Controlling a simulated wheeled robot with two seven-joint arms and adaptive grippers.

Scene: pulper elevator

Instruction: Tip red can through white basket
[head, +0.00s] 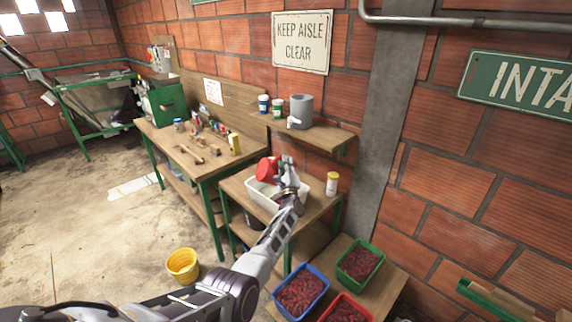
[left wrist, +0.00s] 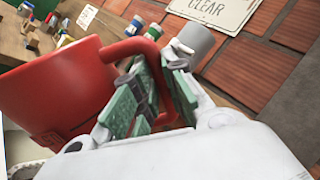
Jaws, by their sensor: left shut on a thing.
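The red can (head: 266,170) is in the air over the white basket (head: 259,199), which stands on a small wooden table. It looks tilted in the head view, but its contents cannot be made out. My left gripper (head: 284,166) is shut on the can's handle from the right side. In the left wrist view the green-padded fingers (left wrist: 158,82) close around the red handle, and the can body (left wrist: 55,92) fills the left. The inside of the basket is mostly hidden by the can and gripper. My right gripper is not in view.
A yellow-capped white bottle (head: 332,184) stands right of the basket. A workbench (head: 150,128) with tools is at left. Blue (head: 318,284), green (head: 373,252) and red crates of red fruit stand in front. A yellow bucket (head: 182,266) sits on the floor.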

